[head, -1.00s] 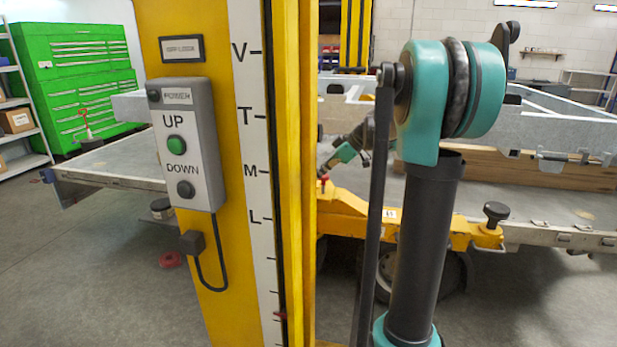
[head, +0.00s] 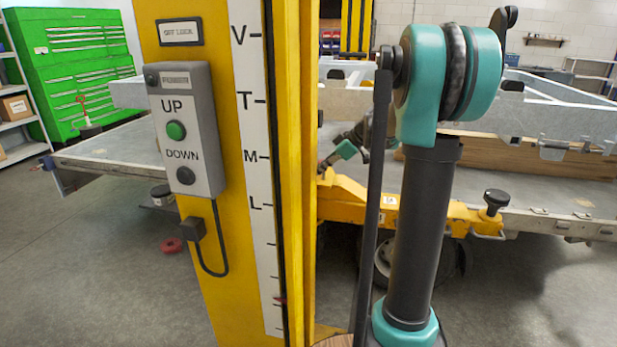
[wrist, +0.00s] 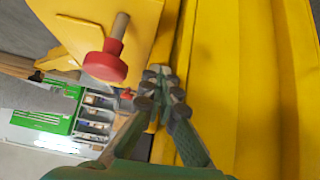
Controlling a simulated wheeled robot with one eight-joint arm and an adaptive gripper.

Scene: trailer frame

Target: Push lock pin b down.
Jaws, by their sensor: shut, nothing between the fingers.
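A red-capped pin (wrist: 106,66) with a bare rod shows in the wrist view, at a yellow plate (wrist: 95,25) of the lift. A second, smaller red cap (wrist: 126,93) shows partly behind my fingers. I read no label on either, so I cannot tell which is lock pin b. My gripper (wrist: 160,85) is shut and empty, its tips beside the larger red cap, to its right in the picture, close to the yellow steel. Whether the tips touch anything is unclear. In the head view my gripper is small, partly hidden by the yellow post, above the yellow lift arm (head: 420,212).
A yellow post (head: 300,180) with a grey UP/DOWN control box (head: 186,130) stands close on the left. A hanging cable (head: 203,255) loops below the box. A grey trailer frame (head: 560,220) lies behind. A green cabinet (head: 85,70) stands far left.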

